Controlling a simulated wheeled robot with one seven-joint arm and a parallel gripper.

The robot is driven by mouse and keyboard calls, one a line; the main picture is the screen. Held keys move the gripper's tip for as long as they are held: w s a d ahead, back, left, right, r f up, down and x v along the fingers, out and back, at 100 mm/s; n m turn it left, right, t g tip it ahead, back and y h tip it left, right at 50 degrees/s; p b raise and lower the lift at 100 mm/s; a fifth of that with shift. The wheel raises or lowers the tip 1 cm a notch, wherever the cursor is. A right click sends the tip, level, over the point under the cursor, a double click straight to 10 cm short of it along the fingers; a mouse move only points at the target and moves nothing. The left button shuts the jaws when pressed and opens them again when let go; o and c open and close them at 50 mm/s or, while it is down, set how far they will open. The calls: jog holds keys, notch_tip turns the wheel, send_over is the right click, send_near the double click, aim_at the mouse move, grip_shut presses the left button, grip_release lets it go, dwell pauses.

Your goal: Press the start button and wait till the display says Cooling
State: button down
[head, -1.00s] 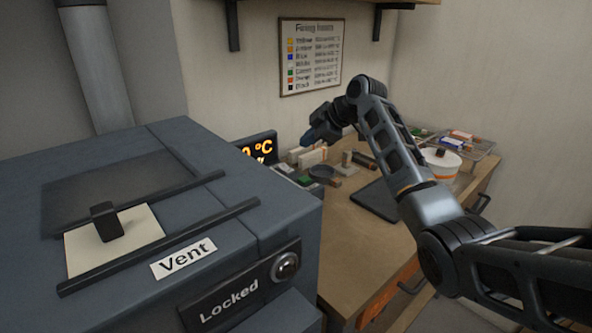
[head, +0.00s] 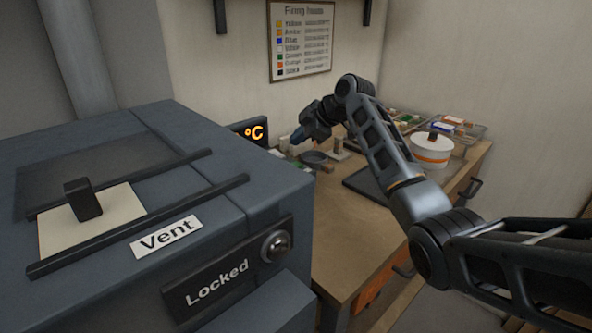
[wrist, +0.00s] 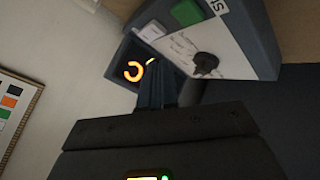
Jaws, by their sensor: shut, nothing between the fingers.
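The display (head: 252,131) shows an orange °C in the head view, partly hidden behind the kiln. It also shows in the wrist view (wrist: 135,70) as an orange C and part of another glyph; no word is readable. A green button (wrist: 187,12) sits on the control box at the top of the wrist view, beside a cut-off label beginning with S. My gripper (head: 296,139) is shut and empty, low near the control box. In the wrist view its dark fingers (wrist: 165,88) point toward the box, apart from the green button in the picture; contact is unclear.
The grey kiln (head: 120,135) with a vent slider (head: 110,222) and a "Locked" plate (head: 218,283) fills the left. A white tub (head: 432,152) and wire trays stand at the back right. A black knob (wrist: 205,62) is on the box's white panel.

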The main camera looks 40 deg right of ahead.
jog(key=shift+f+b, duration=1.05)
jog(key=shift+f, duration=1.2)
jog(key=shift+f+b, duration=0.3)
jog(key=shift+f, duration=0.1)
jog(key=shift+f+b, duration=0.3)
jog(key=shift+f, duration=0.15)
dwell(1.0)
jog(key=shift+r, duration=0.15)
jog(key=shift+r+p, duration=0.55)
jog(key=shift+r, duration=0.2)
jog(key=shift+r+p, duration=1.5)
jog(key=shift+r, duration=1)
